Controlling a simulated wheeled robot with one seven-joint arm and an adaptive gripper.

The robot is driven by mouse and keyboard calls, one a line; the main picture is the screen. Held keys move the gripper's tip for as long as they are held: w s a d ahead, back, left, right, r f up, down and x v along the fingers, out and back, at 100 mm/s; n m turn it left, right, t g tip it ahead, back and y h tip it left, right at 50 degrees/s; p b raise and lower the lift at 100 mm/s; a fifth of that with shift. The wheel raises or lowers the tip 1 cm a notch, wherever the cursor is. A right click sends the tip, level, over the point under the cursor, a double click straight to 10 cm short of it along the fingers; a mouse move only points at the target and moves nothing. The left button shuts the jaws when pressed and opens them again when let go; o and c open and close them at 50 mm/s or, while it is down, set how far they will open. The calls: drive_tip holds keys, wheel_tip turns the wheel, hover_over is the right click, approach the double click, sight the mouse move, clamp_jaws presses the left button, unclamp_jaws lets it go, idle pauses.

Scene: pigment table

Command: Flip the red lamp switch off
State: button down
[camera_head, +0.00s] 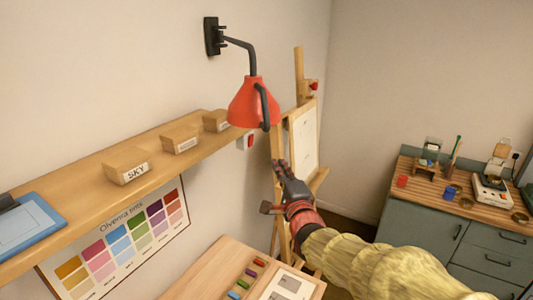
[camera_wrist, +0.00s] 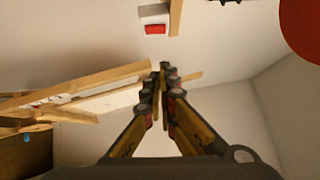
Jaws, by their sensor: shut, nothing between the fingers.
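The red lamp switch (camera_head: 248,142) is a small white plate with a red rocker on the wall, just under the shelf and below the lamp. It also shows in the wrist view (camera_wrist: 155,28) near the top, above my fingertips. I cannot tell which way its rocker is tipped. The red lamp (camera_head: 252,102) hangs from a black wall bracket; part of a red round shape, likely its shade, fills the upper right of the wrist view (camera_wrist: 303,25). My gripper (camera_head: 281,166) is shut and empty, to the right of and below the switch, apart from it.
A wooden shelf (camera_head: 75,210) with labelled boxes (camera_head: 127,165) runs along the left wall, close to the switch. A wooden easel (camera_head: 301,140) stands behind my gripper. A colour chart (camera_head: 120,240) hangs below the shelf. A grey cabinet (camera_head: 425,225) stands at the right.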

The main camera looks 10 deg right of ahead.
drive_tip(key=p, duration=0.3)
approach(251, 141)
drive_tip(key=w+d, duration=0.3)
drive_tip(key=d, duration=0.2)
drive_tip(key=shift+w+a+r+p, duration=0.25)
drive_tip(key=shift+w+a, duration=0.4)
drive_tip(key=shift+w, duration=0.3)
drive_tip(key=shift+w+a+r+p, duration=0.15)
drive_tip(key=shift+w+a+p, duration=0.1)
drive_tip(key=shift+w+a, duration=0.55)
drive_tip(key=shift+w+d, duration=0.1)
drive_tip(key=shift+w+a+r+n+g+b, duration=0.2)
drive_tip(key=shift+r+n+g+b, duration=0.1)
drive_tip(key=shift+n+g, duration=0.1)
drive_tip(key=shift+f+b, duration=0.1)
drive_tip(key=shift+b, duration=0.2)
